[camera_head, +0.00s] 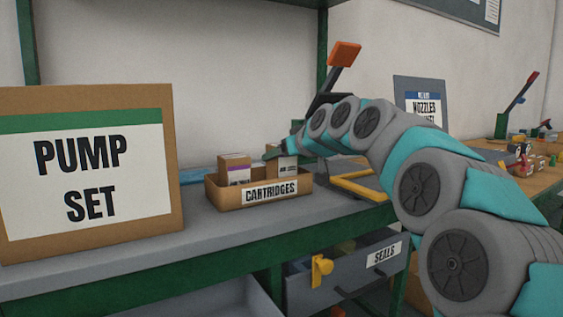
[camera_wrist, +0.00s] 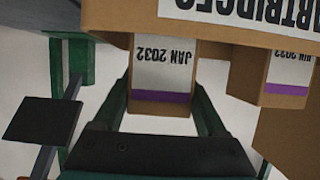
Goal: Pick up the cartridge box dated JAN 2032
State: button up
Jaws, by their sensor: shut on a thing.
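The cartridge box marked JAN 2032 (camera_wrist: 163,72) appears upside down in the wrist view, with a white label and purple band. My gripper (camera_wrist: 163,98) has a dark green finger on each side of it and is shut on it. In the head view this box (camera_head: 287,168) is at the right of the cardboard CARTRIDGES tray (camera_head: 230,198), with my gripper (camera_head: 280,151) at its top. The tray's front wall hides its base, so I cannot tell whether it is lifted. A second box (camera_head: 235,170) stands left of it; its date (camera_wrist: 291,55) is partly cut off in the wrist view.
A large PUMP SET box (camera_head: 90,172) stands at the left of the grey bench. A yellow-edged tray (camera_head: 358,188) lies right of the cartridges, behind my arm. A SEALS drawer (camera_head: 345,273) is below. A green shelf post (camera_head: 322,70) rises behind.

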notch_tip(320, 180, up, 8)
jog(key=shift+r, duration=0.15)
dwell(0.3)
